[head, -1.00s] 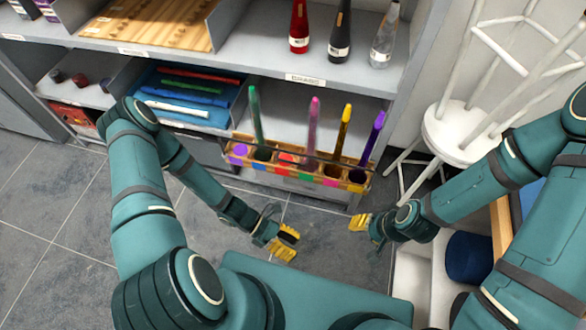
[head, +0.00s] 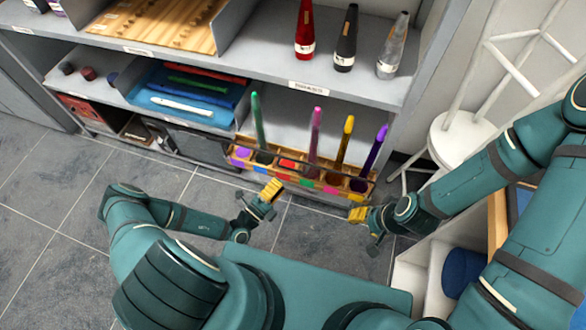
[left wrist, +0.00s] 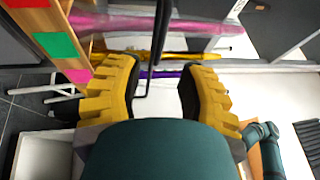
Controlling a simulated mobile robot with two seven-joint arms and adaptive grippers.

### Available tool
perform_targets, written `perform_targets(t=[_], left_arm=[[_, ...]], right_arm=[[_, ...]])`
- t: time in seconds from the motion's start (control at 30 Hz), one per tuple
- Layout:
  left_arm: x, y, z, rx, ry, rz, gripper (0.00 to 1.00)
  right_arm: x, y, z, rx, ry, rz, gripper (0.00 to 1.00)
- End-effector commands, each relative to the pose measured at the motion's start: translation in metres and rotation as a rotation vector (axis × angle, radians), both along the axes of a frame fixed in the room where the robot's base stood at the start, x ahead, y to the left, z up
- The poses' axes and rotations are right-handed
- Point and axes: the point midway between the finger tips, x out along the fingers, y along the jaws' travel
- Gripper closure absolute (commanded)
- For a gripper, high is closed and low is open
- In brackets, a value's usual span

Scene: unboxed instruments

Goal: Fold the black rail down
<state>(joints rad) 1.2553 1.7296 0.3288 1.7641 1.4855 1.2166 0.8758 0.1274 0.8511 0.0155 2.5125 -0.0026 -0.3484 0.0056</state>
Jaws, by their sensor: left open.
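The black rail (left wrist: 155,52) is a thin dark bar; in the left wrist view it runs down from the top into the gap between my left fingers. In the head view it runs along the front of a wooden rack (head: 331,190) with coloured squares, on the low shelf. My left gripper (head: 270,192) is open just in front of the rack's left half. Its yellow fingers stand on either side of the rail in the left wrist view (left wrist: 158,92), with no clear contact. My right gripper (head: 358,214) is by the rack's right end; its opening is unclear.
Tall green (head: 257,122), pink (head: 315,137), yellow (head: 345,139) and purple (head: 375,149) sticks stand in the rack. Bottles (head: 345,42) stand on the shelf above. A white stool (head: 452,140) is at right. The floor in front is free.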

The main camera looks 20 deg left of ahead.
Motion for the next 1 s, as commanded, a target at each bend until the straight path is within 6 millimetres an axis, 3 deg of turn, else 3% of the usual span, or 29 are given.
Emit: perform_targets(t=[0.2, 0.4, 0.83, 0.87, 0.97, 1.0], left_arm=[[0.038, -0.018, 0.007, 0.001, -0.002, -0.003, 0.61], [0.059, -0.028, 0.011, 0.001, -0.001, -0.002, 0.61], [0.067, -0.031, 0.013, 0.001, 0.000, -0.002, 0.61], [0.067, -0.031, 0.013, 0.001, 0.000, -0.002, 0.65], [0.067, -0.031, 0.013, 0.001, 0.000, -0.002, 1.00], [0.067, -0.031, 0.013, 0.001, 0.000, -0.002, 1.00]], right_arm=[[0.001, 0.000, -0.002, 0.000, -0.001, 0.000, 0.53], [0.001, 0.000, -0.004, 0.000, -0.002, -0.001, 0.53], [0.001, 0.000, -0.004, 0.000, -0.003, 0.000, 0.53], [0.001, 0.000, -0.004, 0.000, -0.003, 0.000, 0.53], [0.001, 0.000, -0.004, 0.000, -0.002, 0.000, 0.53], [0.001, 0.000, -0.004, 0.000, -0.002, -0.001, 0.53]])
